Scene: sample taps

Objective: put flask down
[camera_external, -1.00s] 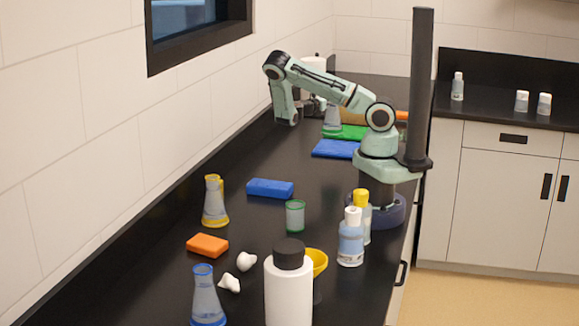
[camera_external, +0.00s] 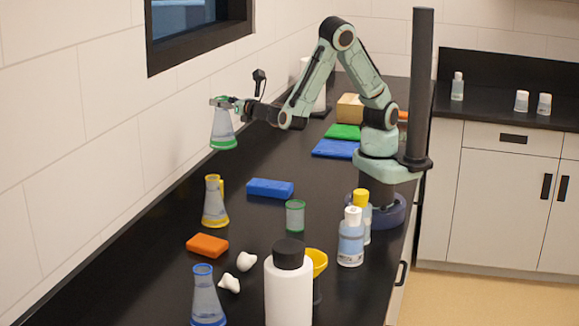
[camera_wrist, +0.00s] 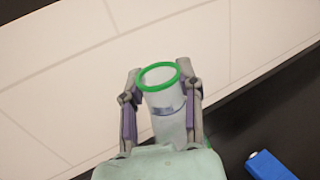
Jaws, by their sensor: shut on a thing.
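A clear flask with a green rim and green base (camera_external: 223,130) is up in the air near the left wall in the external view, roughly upright with a slight tilt. My gripper (camera_external: 222,102) is shut on its neck. In the wrist view the flask's green rim and neck (camera_wrist: 160,90) sit between the two fingers of my gripper (camera_wrist: 165,95). The flask's lower part is partly hidden there by my gripper body.
Below stand a yellow-based flask (camera_external: 214,205), a blue sponge (camera_external: 270,188), an orange sponge (camera_external: 207,245), a blue-based flask (camera_external: 206,298) and a green-rimmed beaker (camera_external: 295,217). Bare black counter (camera_external: 262,155) lies behind the blue sponge. The tiled wall (camera_external: 95,130) is close on the left.

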